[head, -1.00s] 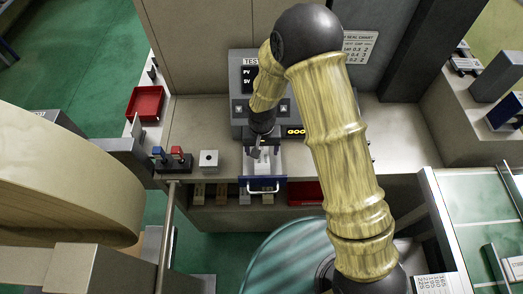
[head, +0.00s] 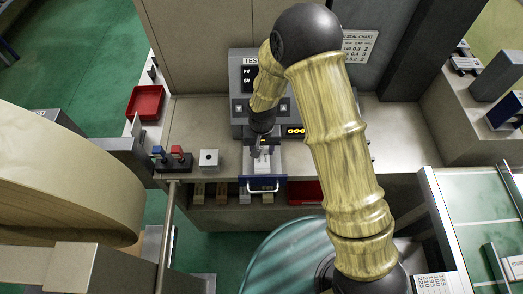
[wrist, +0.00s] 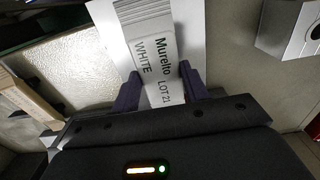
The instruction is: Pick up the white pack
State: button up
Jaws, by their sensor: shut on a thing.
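In the head view my gripper (head: 258,152) is at the blue-fronted drawer (head: 263,186) of the tester. The pack is too small and too covered by the gripper to make out clearly there. In the wrist view a pale flat surface lies behind the pack; I cannot tell whether the pack touches it.
The grey tester (head: 240,122) stands behind the gripper. A small white box with a button (head: 208,160) and a unit with blue and red levers (head: 172,158) are to the left. A red tray (head: 146,102) lies further left.

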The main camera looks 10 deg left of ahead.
notch_tip(320, 180, up, 10)
jog(key=b, duration=0.2)
dwell(0.4)
dwell(0.5)
